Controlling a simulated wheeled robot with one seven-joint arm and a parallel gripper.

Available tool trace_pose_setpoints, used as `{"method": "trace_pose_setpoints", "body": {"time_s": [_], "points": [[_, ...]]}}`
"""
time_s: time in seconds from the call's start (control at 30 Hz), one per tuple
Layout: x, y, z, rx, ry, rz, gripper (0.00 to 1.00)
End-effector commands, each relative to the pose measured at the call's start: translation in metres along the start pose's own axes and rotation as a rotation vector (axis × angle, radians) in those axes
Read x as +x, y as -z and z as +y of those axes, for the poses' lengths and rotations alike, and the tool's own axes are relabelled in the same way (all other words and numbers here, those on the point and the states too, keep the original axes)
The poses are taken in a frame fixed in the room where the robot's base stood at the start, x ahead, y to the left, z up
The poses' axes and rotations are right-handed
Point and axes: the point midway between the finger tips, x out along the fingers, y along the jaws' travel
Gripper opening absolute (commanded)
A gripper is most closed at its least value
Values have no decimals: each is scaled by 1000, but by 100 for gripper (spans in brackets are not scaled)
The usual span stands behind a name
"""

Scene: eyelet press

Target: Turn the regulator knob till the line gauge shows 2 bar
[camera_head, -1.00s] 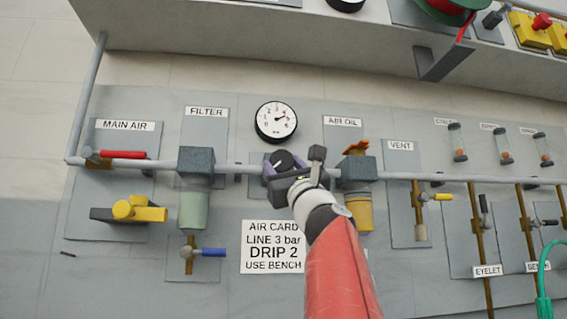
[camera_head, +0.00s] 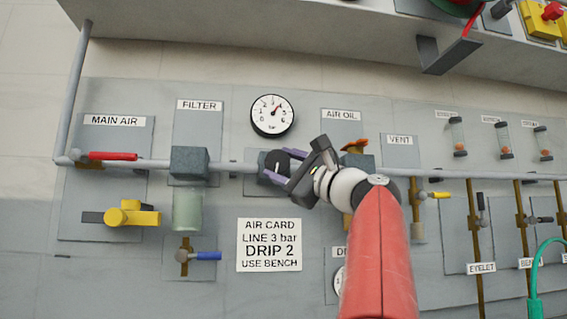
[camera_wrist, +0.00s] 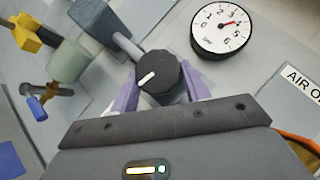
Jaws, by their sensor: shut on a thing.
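The black regulator knob (camera_wrist: 158,77) with a white pointer line sits between the purple fingers of my gripper (camera_wrist: 160,88), which is shut on it. In the head view the knob (camera_head: 277,163) shows at the tip of my gripper (camera_head: 282,170), on the grey pipe below the gauge. In the wrist view the pointer line tilts, its lower end toward the left.
A filter bowl (camera_head: 187,208) hangs left of the knob. The air oil unit (camera_head: 357,158) stands close to its right, partly behind my gripper. The air card (camera_head: 269,245) is below, reading LINE 3 bar. A shelf (camera_head: 240,50) overhangs above.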

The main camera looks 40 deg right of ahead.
Motion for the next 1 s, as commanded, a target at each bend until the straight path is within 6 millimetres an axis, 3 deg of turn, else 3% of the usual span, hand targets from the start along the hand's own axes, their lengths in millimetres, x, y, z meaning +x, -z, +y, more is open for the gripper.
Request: {"method": "trace_pose_setpoints", "body": {"time_s": [0.5, 0.53, 0.67, 1.0], "points": [[0, 0, 0, -15, -15, 0, 24], [0, 0, 0, -15, -15, 0, 49], [0, 0, 0, -15, -15, 0, 66], [-3, 0, 0, -15, -14, 1, 68]]}}
